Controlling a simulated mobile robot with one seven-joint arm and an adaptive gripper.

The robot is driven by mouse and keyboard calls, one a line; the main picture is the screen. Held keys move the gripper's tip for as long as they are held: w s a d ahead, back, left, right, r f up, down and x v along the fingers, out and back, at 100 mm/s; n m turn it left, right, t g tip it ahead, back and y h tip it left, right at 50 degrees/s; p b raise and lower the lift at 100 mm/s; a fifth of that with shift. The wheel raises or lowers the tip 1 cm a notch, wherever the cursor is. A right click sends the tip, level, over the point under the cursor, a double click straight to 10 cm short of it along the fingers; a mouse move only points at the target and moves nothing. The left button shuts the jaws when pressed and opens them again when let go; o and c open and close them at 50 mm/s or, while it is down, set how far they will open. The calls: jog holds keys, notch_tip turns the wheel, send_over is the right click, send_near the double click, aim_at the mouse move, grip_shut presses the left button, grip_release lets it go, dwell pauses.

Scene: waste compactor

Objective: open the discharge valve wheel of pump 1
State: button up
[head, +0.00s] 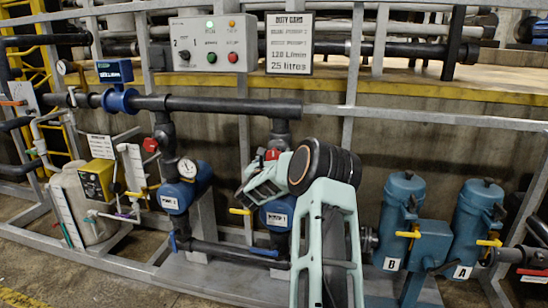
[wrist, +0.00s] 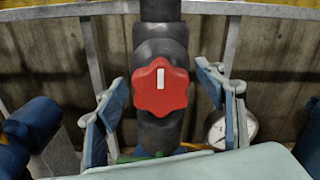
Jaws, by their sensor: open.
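A red lobed valve wheel (wrist: 160,88) with an upright white mark sits on a dark vertical pipe in the wrist view. My gripper (wrist: 163,82) is open, one blue-grey finger at each side of the wheel, with gaps between; contact is not visible. In the head view my gripper (head: 262,182) is at the right-hand blue pump (head: 277,214), just below its red wheel (head: 272,154), which my arm partly hides. Another red wheel (head: 150,145) is on the left-hand blue pump's pipe. The pump labels are too small to read surely.
The left-hand blue pump (head: 180,190) carries a round gauge. A gauge (wrist: 217,128) is close to my right finger in the wrist view. A control box (head: 213,43) hangs above on the grey frame. Blue filter canisters (head: 476,222) stand at right. A dark horizontal pipe (head: 200,104) runs above.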

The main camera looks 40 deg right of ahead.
jog(key=c, duration=1.2)
